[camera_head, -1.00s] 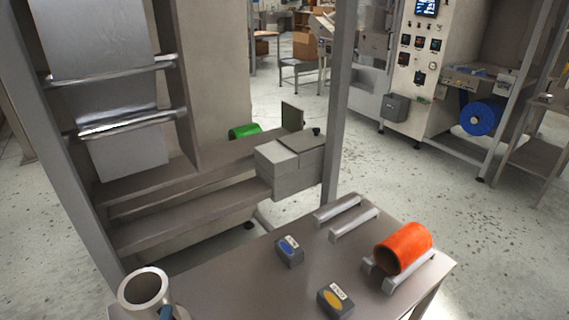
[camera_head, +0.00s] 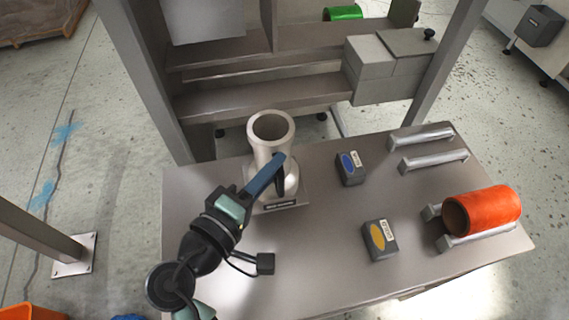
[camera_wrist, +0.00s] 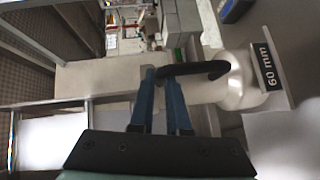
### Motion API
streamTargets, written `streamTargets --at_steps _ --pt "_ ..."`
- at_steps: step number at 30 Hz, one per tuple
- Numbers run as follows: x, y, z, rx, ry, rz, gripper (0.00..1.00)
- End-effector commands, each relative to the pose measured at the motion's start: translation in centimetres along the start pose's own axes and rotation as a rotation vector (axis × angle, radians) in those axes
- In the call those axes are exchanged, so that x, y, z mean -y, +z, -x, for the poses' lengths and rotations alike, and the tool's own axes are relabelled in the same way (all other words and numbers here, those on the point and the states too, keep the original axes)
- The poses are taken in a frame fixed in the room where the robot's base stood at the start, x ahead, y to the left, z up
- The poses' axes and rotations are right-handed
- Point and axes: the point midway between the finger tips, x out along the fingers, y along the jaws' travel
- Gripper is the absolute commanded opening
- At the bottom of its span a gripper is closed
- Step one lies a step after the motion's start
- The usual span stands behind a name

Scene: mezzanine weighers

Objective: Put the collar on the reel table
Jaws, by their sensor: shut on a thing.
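The collar appears to be the pale metal sleeve (camera_head: 266,146) with an open round top and wider lower part. It is upright at or over a small plate (camera_head: 284,203) at the table's back left; whether it touches is unclear. In the wrist view the sleeve (camera_wrist: 213,88) is beside a plate marked "60 mm" (camera_wrist: 272,66). My gripper (camera_head: 272,172) has its blue fingers shut on a dark curved handle at the sleeve's side; the handle also shows in the wrist view (camera_wrist: 195,70). The grey-brown table (camera_head: 325,250) appears to be the reel table.
A blue-marked block (camera_head: 350,169) and a yellow-marked block (camera_head: 380,240) stand mid-table. An orange roll (camera_head: 484,209) rests on a cradle at right. An empty pair of rails (camera_head: 432,160) lies behind it. A frame with shelves (camera_head: 255,100) and an upright post rises behind the table.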

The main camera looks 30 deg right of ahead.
Motion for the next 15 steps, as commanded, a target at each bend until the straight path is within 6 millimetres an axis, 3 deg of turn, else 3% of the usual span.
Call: streamTargets --at_steps 3,15 --pt "2.0 0.3 -0.3 0.0 0.003 0.003 0.0" --pt "6.5 0.9 -0.9 0.0 0.003 0.001 0.0"
